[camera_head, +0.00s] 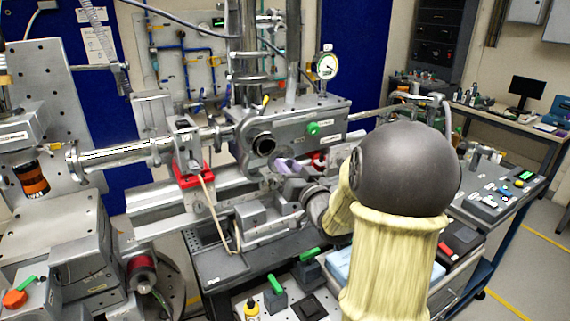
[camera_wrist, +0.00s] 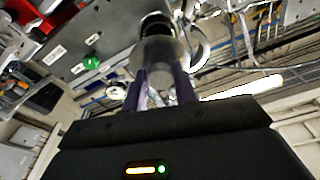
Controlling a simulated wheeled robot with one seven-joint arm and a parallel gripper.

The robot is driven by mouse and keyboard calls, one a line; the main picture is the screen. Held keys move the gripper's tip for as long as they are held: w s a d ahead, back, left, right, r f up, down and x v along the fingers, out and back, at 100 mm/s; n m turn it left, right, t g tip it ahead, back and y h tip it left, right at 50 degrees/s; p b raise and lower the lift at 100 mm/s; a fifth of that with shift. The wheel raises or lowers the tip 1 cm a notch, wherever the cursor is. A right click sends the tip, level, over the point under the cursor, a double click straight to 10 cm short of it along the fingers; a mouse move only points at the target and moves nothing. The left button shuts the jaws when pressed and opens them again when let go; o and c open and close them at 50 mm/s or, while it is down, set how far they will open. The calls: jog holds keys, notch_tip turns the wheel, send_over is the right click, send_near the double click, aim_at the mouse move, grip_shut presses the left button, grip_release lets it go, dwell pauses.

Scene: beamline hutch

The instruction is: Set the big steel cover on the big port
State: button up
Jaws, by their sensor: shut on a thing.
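The port (camera_head: 263,144) is a dark round opening with a steel rim on the front of the grey metal chamber (camera_head: 322,112). My gripper (camera_head: 285,164) is just below and right of it, with its purple fingers partly hidden by my own wrist. In the wrist view my gripper (camera_wrist: 160,88) is shut on a round steel piece, the cover (camera_wrist: 163,62), which sits between the two purple fingers. A dark round opening (camera_wrist: 155,24) shows just beyond the cover. Whether the cover touches the port rim cannot be told. The cover is not clearly visible in the head view.
A green knob (camera_head: 313,128) is on the chamber front, right of the port. A steel beam pipe (camera_head: 115,154) and a red clamp block (camera_head: 192,176) are to the left. Steel fixtures (camera_head: 262,218) crowd the bench below. A pressure gauge (camera_head: 327,66) stands above.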

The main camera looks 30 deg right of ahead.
jog(key=shift+s, duration=0.15)
jog(key=shift+w, duration=0.25)
jog(key=w+p, duration=0.1)
jog(key=w, duration=0.5)
jog(key=shift+w+a, duration=0.2)
jog(key=shift+w, duration=0.05)
jog(key=shift+w, duration=0.5)
dwell(1.1)
jog(key=o, duration=1.1)
jog(key=s+b, duration=0.1)
jog(key=s, duration=0.4)
jog(key=s+f+b, duration=0.1)
jog(key=s, duration=0.5)
jog(key=s+f+b, duration=0.1)
jog(key=s, duration=0.5)
jog(key=shift+s+f, duration=0.15)
jog(key=shift+f, duration=0.1)
